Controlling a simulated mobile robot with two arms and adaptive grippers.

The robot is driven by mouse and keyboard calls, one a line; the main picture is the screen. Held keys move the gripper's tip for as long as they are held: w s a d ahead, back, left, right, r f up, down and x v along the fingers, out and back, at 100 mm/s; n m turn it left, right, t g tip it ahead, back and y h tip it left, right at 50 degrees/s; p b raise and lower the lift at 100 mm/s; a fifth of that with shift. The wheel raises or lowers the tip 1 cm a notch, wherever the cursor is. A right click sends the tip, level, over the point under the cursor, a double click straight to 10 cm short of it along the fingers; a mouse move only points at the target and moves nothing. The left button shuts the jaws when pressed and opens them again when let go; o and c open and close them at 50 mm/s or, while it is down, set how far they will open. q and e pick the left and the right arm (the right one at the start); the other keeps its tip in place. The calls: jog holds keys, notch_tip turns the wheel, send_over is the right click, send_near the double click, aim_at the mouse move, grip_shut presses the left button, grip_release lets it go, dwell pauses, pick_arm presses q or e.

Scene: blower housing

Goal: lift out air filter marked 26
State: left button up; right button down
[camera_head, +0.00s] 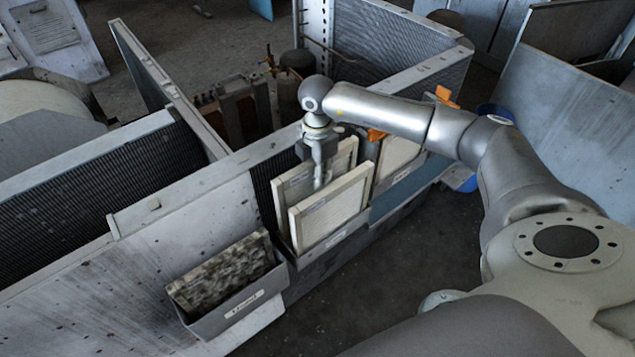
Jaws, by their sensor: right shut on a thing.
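Pale framed air filters stand upright in a grey rack along the housing wall. My right gripper (318,172) points down at the top edge of the rear filter (293,190). It is shut on that filter, with a finger showing on its near face. A front filter (330,212) stands close before it and hides its lower part. Another pale filter (397,155) stands farther right, partly behind my arm. The small labels are too blurred to read, so I cannot tell which filter is marked 26. My left gripper is not in view.
A grey bin (236,308) with a white label holds a dirty, mottled filter (222,272) left of the rack. Housing panels (130,165) rise behind and left. Orange clips (445,96) and a blue container (495,112) are at right. Dark floor (375,265) before the rack is clear.

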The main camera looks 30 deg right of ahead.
notch_tip(320, 180, up, 14)
jog(key=shift+r+b, duration=0.1)
jog(key=shift+b, duration=0.65)
